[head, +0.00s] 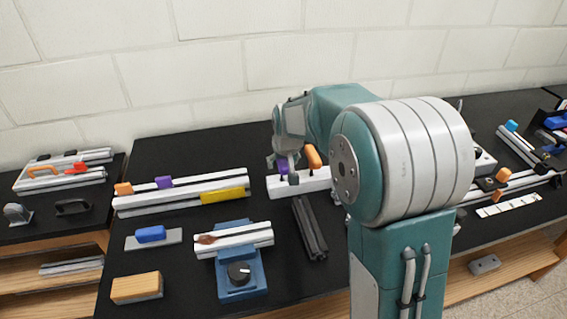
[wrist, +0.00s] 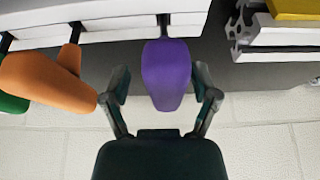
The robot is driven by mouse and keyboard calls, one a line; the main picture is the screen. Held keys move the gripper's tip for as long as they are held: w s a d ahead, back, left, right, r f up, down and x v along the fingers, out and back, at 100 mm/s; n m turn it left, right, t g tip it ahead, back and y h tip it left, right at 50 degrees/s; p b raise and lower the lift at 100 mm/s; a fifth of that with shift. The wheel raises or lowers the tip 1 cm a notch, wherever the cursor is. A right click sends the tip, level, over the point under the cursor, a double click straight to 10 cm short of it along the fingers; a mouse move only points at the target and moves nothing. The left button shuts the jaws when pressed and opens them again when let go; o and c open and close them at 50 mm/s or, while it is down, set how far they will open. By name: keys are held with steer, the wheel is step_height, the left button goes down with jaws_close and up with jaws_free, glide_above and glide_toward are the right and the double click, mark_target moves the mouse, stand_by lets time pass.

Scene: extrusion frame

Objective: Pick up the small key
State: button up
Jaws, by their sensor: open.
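A purple handle (wrist: 167,75), which looks like the small key's, sticks out on a dark shaft in the wrist view. My gripper (wrist: 161,88) is open, with one finger on each side of this handle and visible gaps between. A larger orange handle (wrist: 48,80) is to the left, near my left finger. In the head view, the purple handle (head: 283,166) and the orange handle (head: 312,157) stand at a white rail (head: 312,181). My gripper (head: 284,158) is at the purple handle there, partly hidden by my arm.
A green handle (wrist: 12,103) lies beyond the orange one. Dark extrusions (head: 309,228) lie in front of the rail. A blue fixture with a black knob (head: 239,272) and a yellow block (head: 223,195) are to the left. My arm hides the table's middle right.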

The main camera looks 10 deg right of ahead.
steer(key=shift+a, duration=0.45)
jaws_close()
steer(key=shift+d, duration=0.2)
steer(key=shift+r, duration=0.35)
step_height(320, 180, up, 9)
steer(key=shift+r, duration=0.2)
steer(key=c, duration=1)
jaws_free()
steer(key=shift+r, duration=0.1)
jaws_close()
step_height(320, 180, up, 6)
steer(key=shift+r, duration=0.15)
